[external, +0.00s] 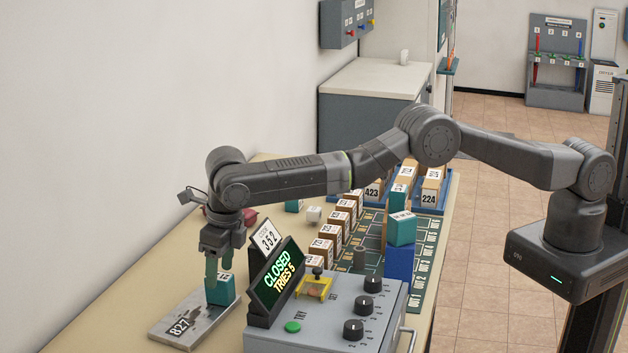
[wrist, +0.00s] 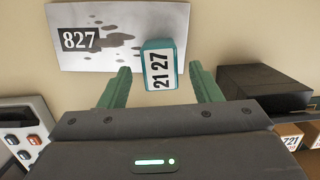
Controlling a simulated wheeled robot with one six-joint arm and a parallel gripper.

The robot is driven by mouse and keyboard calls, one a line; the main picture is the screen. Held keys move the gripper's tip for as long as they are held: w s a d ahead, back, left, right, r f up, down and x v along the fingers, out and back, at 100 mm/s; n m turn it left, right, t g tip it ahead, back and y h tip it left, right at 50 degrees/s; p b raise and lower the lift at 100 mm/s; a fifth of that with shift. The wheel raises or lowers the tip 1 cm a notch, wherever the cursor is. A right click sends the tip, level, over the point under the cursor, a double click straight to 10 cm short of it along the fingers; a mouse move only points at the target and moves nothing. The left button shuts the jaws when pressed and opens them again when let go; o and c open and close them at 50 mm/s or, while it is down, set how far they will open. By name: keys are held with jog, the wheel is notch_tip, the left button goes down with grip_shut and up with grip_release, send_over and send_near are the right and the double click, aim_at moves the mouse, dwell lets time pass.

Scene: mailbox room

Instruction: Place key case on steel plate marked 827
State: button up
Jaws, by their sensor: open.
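The steel plate (external: 204,317) lies on the tan table at the lower left, with a black 827 label. In the wrist view the plate (wrist: 75,15) shows dark stains. A teal case (external: 221,290) with a white label stands at the plate's far end. In the wrist view the case (wrist: 160,65) reads 21 27 and overlaps the plate's near edge. I cannot tell whether its whole base is on the plate. My gripper (external: 212,270) points down at the case. In the wrist view my gripper (wrist: 158,69) is open, its green fingers apart on either side of the case.
A grey console (external: 325,315) with knobs and a sign (external: 277,281) reading CLOSED TRIES 5 stands right of the plate. Rows of numbered boxes (external: 330,235) stand behind it. A teal box (external: 402,228) sits on a blue block (external: 399,262). The table left of the plate is clear.

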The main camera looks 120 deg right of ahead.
aim_at(227, 277)
notch_tip(227, 277, up, 9)
jog(key=s+b, duration=0.1)
jog(key=shift+a, duration=0.45)
jog(key=shift+o, duration=0.2)
